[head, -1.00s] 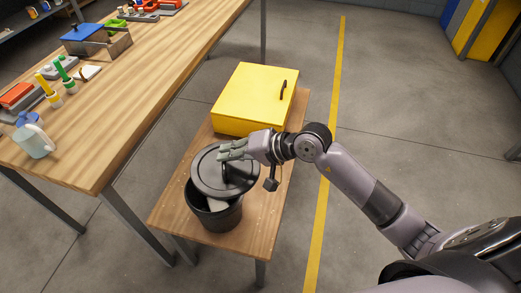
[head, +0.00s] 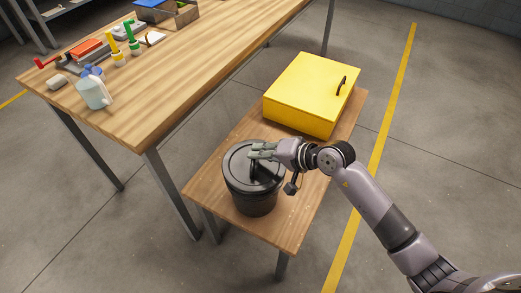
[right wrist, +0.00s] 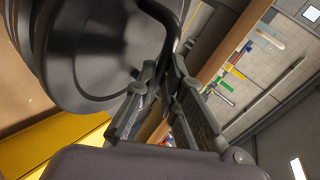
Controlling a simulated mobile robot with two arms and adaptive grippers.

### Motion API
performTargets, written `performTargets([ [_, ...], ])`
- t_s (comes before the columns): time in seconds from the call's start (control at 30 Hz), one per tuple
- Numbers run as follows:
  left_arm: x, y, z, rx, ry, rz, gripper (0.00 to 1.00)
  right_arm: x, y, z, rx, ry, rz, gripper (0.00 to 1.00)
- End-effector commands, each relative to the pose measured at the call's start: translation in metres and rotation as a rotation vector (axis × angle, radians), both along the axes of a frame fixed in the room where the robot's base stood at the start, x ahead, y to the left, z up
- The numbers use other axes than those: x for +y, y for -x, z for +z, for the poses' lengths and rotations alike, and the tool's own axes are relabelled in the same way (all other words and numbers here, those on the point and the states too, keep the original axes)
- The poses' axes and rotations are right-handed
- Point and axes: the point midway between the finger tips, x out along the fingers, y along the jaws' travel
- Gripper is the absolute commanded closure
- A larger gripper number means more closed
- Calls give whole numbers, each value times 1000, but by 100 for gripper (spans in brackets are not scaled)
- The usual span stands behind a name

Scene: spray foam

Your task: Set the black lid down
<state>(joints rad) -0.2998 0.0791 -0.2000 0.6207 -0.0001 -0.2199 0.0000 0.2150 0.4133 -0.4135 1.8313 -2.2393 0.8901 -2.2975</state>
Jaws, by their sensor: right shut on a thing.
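The black lid (head: 238,172) lies over the mouth of the black bin (head: 256,203), which stands upright on the low wooden bench. It looks about level on the rim, and the bin's inside is hidden. I cannot tell whether the lid is fully seated. My right gripper (head: 260,152) is shut on the lid's handle from the right. The lid's round face also fills the upper left of the right wrist view (right wrist: 95,50), with the gripper fingers (right wrist: 165,75) at its handle. My left gripper is in no view.
A yellow box (head: 308,92) with a dark handle stands on the far part of the low bench (head: 222,173). Bare bench lies in front of the bin.

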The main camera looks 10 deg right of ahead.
Motion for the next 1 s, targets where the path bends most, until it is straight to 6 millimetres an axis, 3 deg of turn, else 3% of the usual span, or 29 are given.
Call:
performTargets([
  [1.0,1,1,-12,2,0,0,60,0,0,-12,-1,-2,0,100],
])
